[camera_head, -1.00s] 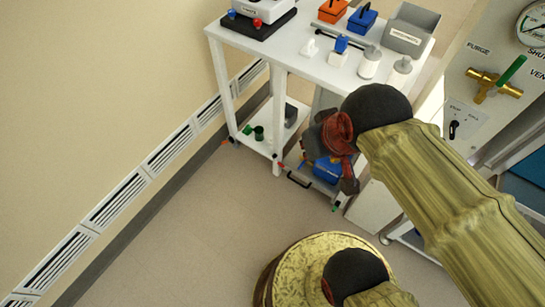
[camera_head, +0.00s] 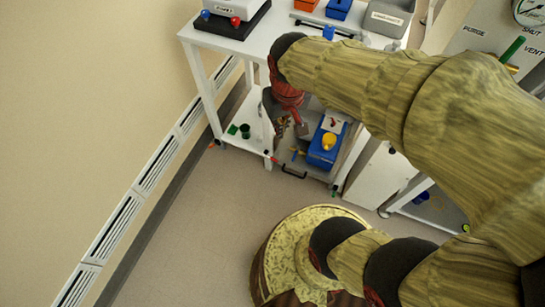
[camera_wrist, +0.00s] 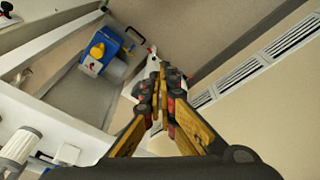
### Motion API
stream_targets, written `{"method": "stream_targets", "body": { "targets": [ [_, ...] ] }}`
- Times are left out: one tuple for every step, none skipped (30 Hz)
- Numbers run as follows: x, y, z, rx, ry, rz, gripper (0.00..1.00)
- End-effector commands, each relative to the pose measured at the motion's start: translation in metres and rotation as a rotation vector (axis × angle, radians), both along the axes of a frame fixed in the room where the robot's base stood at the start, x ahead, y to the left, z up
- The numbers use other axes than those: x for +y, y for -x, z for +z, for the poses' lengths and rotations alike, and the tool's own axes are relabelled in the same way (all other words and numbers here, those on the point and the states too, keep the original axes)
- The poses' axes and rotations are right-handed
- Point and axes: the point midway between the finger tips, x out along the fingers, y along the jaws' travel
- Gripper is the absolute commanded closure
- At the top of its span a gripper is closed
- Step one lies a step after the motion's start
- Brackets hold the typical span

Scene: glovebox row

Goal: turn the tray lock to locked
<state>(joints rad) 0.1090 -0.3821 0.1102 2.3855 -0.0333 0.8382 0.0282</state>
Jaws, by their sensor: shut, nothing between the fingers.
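The pull-out tray (camera_head: 318,172) is on the lower part of the white cart, with a black handle (camera_head: 293,173) on its front edge. Small red and green marks show near the two ends of that edge. I cannot make out the tray lock or its setting for certain. My gripper (camera_head: 302,130) is beside the cart, under its top and over the tray area. In the wrist view my gripper (camera_wrist: 156,102) has its fingers together with nothing between them. A blue box with a yellow knob (camera_head: 327,141) is on the tray, right of my gripper; the wrist view shows it too.
The cart's white top (camera_head: 262,46) carries several items, including a black-based device (camera_head: 235,22). A shelf (camera_head: 240,130) left of the tray holds green items. The wall with vents is at left. Floor (camera_head: 215,220) in front of the cart is clear. A valve panel stands at right.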

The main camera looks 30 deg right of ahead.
Motion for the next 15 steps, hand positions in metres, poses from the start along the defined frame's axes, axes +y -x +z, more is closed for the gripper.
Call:
{"method": "stream_targets", "body": {
  "targets": [
    [-0.005,-0.005,-0.009,0.032,-0.001,-0.013,1.00],
    [-0.008,-0.009,-0.015,0.047,-0.001,-0.021,1.00],
    [-0.013,-0.014,-0.024,0.068,-0.001,-0.034,1.00],
    [-0.016,-0.018,-0.032,0.087,-0.001,-0.044,1.00],
    [-0.020,-0.023,-0.039,0.103,-0.001,-0.053,1.00],
    [-0.026,-0.029,-0.050,0.124,-0.001,-0.067,1.00],
    [-0.030,-0.033,-0.059,0.140,0.000,-0.078,1.00],
    [-0.034,-0.037,-0.068,0.155,0.000,-0.088,1.00],
    [-0.040,-0.043,-0.080,0.172,0.000,-0.101,1.00],
    [-0.044,-0.046,-0.090,0.187,0.000,-0.112,1.00],
    [-0.048,-0.051,-0.100,0.197,0.000,-0.123,1.00],
    [-0.054,-0.055,-0.114,0.214,0.000,-0.136,1.00],
    [-0.058,-0.059,-0.124,0.224,0.000,-0.147,1.00],
    [-0.062,-0.061,-0.135,0.235,0.000,-0.158,1.00],
    [-0.067,-0.065,-0.150,0.248,-0.001,-0.172,1.00]
  ]
}}
